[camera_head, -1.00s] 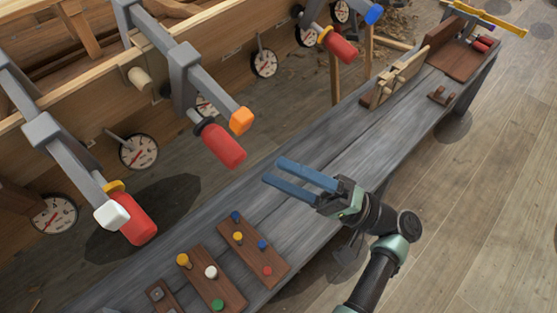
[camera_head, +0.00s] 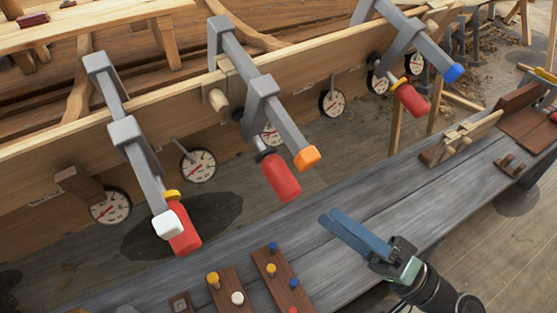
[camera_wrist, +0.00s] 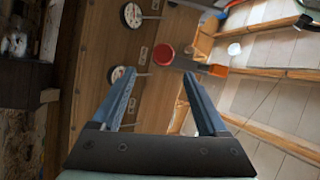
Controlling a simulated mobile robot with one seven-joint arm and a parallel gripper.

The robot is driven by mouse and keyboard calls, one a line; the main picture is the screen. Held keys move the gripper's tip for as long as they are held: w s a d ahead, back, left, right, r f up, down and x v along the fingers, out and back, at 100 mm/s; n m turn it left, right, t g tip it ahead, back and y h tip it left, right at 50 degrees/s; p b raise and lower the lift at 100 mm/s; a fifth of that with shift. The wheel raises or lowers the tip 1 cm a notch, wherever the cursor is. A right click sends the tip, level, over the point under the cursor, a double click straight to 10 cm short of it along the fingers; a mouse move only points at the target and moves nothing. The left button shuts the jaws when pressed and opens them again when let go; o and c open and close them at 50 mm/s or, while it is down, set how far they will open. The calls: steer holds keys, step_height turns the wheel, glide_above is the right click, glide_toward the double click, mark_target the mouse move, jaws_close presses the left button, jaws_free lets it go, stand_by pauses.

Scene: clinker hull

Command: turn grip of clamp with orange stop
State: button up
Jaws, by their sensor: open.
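The clamp with the orange stop (camera_head: 308,158) hangs on the hull plank in the middle of the head view, a grey bar with a red grip (camera_head: 282,178) at its lower end. In the wrist view its red grip (camera_wrist: 165,55) faces me end-on, with the orange stop (camera_wrist: 218,71) to its right. My gripper (camera_head: 333,220) has blue fingers, open and empty, over the bench and to the lower right of the red grip, apart from it. In the wrist view my gripper (camera_wrist: 158,76) shows the grip beyond and between the fingertips.
A clamp with a white stop (camera_head: 168,224) hangs at left, one with a blue stop (camera_head: 453,72) at right. Dial gauges (camera_head: 199,165) line the plank. The grey bench (camera_head: 390,185) below carries peg boards (camera_head: 283,280) and a wooden rack (camera_head: 460,138).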

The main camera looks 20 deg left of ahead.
mark_target(297, 196)
steer(key=s+d+r+n+t+h+b, duration=0.2)
steer(key=s+r+n+t+h, duration=0.3)
steer(key=n, duration=0.5)
steer(key=shift+h, duration=0.3)
steer(key=x, duration=0.8)
steer(key=f+b+x, duration=0.1)
steer(key=x, duration=0.4)
steer(key=shift+a, duration=0.15)
jaws_close()
steer(key=shift+m, duration=0.3)
